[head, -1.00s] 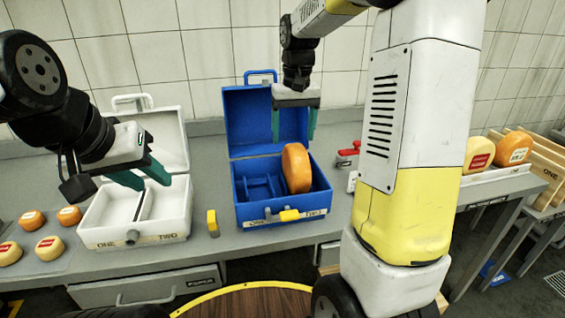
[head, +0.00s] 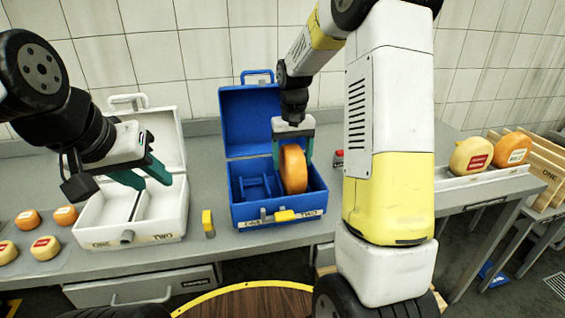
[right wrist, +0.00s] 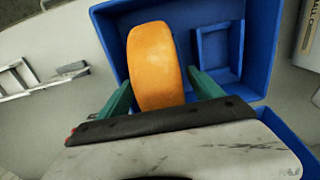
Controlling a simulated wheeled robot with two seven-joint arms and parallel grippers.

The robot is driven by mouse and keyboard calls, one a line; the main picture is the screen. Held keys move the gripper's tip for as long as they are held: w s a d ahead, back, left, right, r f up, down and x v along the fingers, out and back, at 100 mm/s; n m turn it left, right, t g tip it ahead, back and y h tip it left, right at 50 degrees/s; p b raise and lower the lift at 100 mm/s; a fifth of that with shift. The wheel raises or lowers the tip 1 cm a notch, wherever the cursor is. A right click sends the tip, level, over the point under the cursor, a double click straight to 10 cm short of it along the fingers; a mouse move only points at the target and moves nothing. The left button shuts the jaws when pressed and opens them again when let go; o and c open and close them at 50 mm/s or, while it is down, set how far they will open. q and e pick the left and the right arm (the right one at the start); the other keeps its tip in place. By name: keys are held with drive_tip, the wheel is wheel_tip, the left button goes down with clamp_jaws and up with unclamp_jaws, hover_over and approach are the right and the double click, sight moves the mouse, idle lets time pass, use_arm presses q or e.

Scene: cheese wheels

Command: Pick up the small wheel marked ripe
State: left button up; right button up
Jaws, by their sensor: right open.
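Several small wheels sit at the left end of the bench in the head view: an orange one (head: 27,219), a second orange one (head: 65,216), a yellow one with a red label (head: 45,248) and another yellow one (head: 7,252). Their labels are too small to read. A larger orange wheel (head: 292,170) stands on edge in the right part of the blue case (head: 237,213). My right gripper (right wrist: 160,90) is open, with one finger on each side of that wheel. My left gripper (head: 143,180) is open and empty over the white case (head: 122,245).
The white case is open, with a divider and compartments marked ONE and TWO. A yellow object (head: 208,222) stands between the cases. Two big wheels, one yellow (head: 470,156) and one orange (head: 511,147), rest at the right. A wooden rack (head: 540,178) stands beyond them.

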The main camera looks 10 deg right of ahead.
drive_tip(key=shift+c, duration=0.2)
clamp_jaws()
drive_tip(key=shift+r, duration=0.1)
drive_tip(key=shift+r, duration=0.1)
